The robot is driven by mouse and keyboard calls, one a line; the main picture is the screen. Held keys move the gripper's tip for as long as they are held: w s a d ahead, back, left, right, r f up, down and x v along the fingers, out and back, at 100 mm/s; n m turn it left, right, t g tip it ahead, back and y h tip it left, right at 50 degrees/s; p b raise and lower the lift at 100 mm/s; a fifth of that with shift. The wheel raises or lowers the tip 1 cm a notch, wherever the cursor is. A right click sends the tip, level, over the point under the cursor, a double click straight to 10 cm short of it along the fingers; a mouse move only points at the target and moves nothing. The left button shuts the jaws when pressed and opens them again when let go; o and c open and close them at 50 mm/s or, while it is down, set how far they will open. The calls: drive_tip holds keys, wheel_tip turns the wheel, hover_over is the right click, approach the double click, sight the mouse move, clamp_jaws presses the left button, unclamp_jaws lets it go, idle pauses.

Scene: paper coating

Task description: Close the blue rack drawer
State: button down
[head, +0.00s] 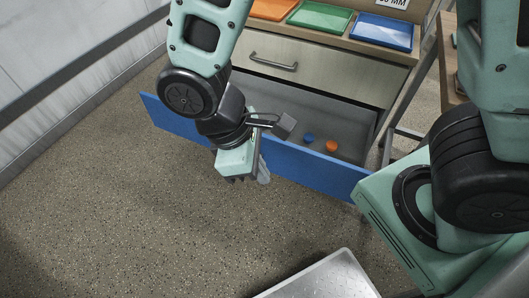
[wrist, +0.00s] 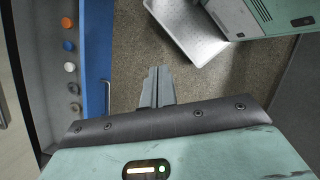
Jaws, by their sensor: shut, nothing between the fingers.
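The blue rack drawer (head: 312,170) stands pulled out below a closed pale drawer, its grey inside showing. In the wrist view, its blue front (wrist: 97,45) runs along the left, with a grey handle (wrist: 106,98) on the outer face. My gripper (head: 263,178) is outside the drawer, in front of the blue front. In the wrist view its two fingers (wrist: 157,72) are together and empty, to the right of the blue front with a gap between. My arm hides part of the front in the head view.
Small round pieces lie in the drawer, including a blue one (head: 309,138) and an orange one (head: 331,146). The closed drawer (head: 315,75) above has a bar handle. Orange, green (head: 320,18) and blue trays sit on top. A metal platform (head: 320,280) is at the bottom. Floor in front is clear.

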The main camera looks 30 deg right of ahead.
wheel_tip(320, 180, down, 12)
drive_tip(key=w+d+n+t+h+b, duration=0.1)
drive_tip(key=w+d+n+h+b, duration=0.1)
drive_tip(key=n+h+b, duration=0.15)
drive_tip(key=n+t+h+b, duration=0.7)
drive_tip(key=n+t, duration=0.3)
drive_tip(key=t, duration=0.3)
approach(270, 140)
drive_tip(key=x, duration=0.7)
drive_tip(key=shift+r+b, duration=0.15)
drive_tip(key=shift+b, duration=0.15)
drive_tip(key=shift+g, duration=0.4)
